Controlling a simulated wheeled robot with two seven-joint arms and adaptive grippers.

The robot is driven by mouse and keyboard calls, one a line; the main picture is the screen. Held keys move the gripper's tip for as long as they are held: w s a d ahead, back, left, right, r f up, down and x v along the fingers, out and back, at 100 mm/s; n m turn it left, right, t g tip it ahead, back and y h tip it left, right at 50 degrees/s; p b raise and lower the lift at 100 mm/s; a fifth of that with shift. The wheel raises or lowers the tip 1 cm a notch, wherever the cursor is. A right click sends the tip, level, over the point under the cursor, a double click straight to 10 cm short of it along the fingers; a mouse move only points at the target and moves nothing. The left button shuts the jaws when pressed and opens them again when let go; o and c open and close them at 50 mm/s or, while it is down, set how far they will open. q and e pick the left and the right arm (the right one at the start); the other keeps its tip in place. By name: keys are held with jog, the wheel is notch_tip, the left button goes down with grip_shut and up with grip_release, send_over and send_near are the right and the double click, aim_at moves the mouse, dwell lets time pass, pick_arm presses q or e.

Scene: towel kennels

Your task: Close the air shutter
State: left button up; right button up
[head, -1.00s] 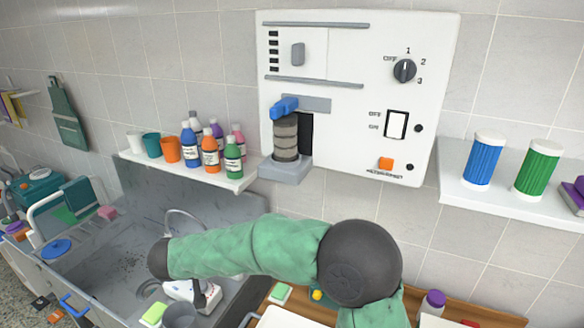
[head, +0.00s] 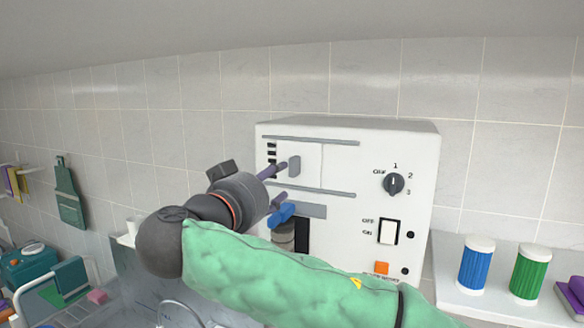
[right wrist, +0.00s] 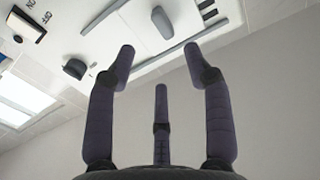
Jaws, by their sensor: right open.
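The air shutter (head: 309,172) is a white panel between two grey rails on the front of a white machine (head: 352,160). It has a grey upright knob (head: 295,166), and several black slots (head: 272,149) show uncovered to its left. My right gripper (head: 280,183) is in front of the panel, its purple-grey fingers pointing at the machine near the knob. In the right wrist view the three fingers (right wrist: 160,62) are spread and empty, with the knob (right wrist: 162,22) beyond them; contact is not visible. My left gripper is out of view.
Below the shutter are a blue lever (head: 282,214) and a dark opening. A dial (head: 394,184) and a white switch (head: 388,231) are to the right. A shelf (head: 500,291) with blue and green canisters stands right of the machine.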

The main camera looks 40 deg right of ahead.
aim_at(293, 169)
jog(key=p+x, duration=0.2)
jog(key=x, duration=0.8)
jog(key=shift+a, duration=0.1)
jog(key=shift+f, duration=0.1)
grip_shut()
